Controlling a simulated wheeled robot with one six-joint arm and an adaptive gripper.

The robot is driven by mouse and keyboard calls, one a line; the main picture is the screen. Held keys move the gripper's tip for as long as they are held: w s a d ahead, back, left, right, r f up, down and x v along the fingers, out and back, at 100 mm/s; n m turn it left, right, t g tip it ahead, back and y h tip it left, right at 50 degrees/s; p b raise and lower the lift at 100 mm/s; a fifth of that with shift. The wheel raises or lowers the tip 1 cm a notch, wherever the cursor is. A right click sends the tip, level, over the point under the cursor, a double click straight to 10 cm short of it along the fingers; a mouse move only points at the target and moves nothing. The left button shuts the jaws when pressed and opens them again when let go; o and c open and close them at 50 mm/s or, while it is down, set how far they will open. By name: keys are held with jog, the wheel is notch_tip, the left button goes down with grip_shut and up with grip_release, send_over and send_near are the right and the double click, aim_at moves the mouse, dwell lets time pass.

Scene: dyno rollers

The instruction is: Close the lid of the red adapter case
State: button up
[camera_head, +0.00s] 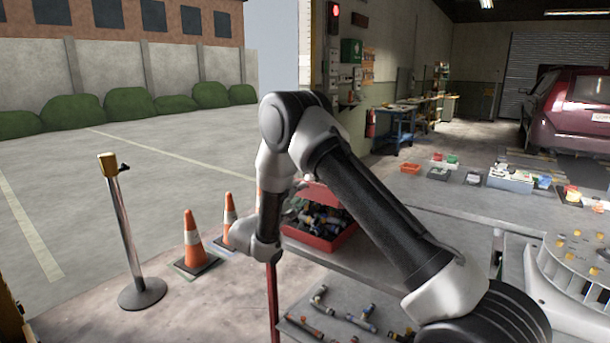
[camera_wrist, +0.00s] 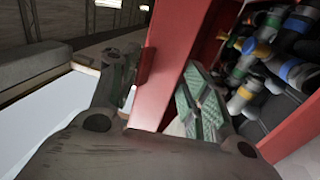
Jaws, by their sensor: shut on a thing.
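The red adapter case (camera_head: 312,239) sits open at the left end of the grey workbench, and its contents of dark fittings show. A red panel, seemingly its lid (camera_wrist: 172,55), stands raised between my fingers in the wrist view. My gripper (camera_wrist: 155,90) is shut on this lid, one finger on each side, with green ribbed pads on the right finger. The case's red wall (camera_wrist: 293,137) and its colour-banded fittings (camera_wrist: 265,60) show at the right.
A lower shelf (camera_head: 345,300) holds several pipe fittings. A white round fixture (camera_head: 570,265) and small bins (camera_head: 510,180) stand on the bench to the right. Traffic cones (camera_head: 195,245) and a post (camera_head: 130,230) stand on the floor at left.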

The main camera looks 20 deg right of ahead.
jog(key=o, duration=0.5)
jog(key=shift+g, duration=0.3)
jog(key=f, duration=0.5)
jog(key=shift+s+f, duration=0.35)
jog(key=shift+f, duration=0.5)
jog(key=c, duration=0.4)
jog(key=shift+s+a+f, duration=0.1)
jog(key=shift+a+f, duration=0.05)
jog(key=shift+f, duration=0.1)
jog(key=shift+c, duration=0.8)
jog(key=shift+a+f, duration=0.15)
jog(key=shift+f, duration=0.25)
jog(key=o, duration=1.1)
jog(key=shift+c, duration=0.2)
jog(key=shift+f, duration=0.1)
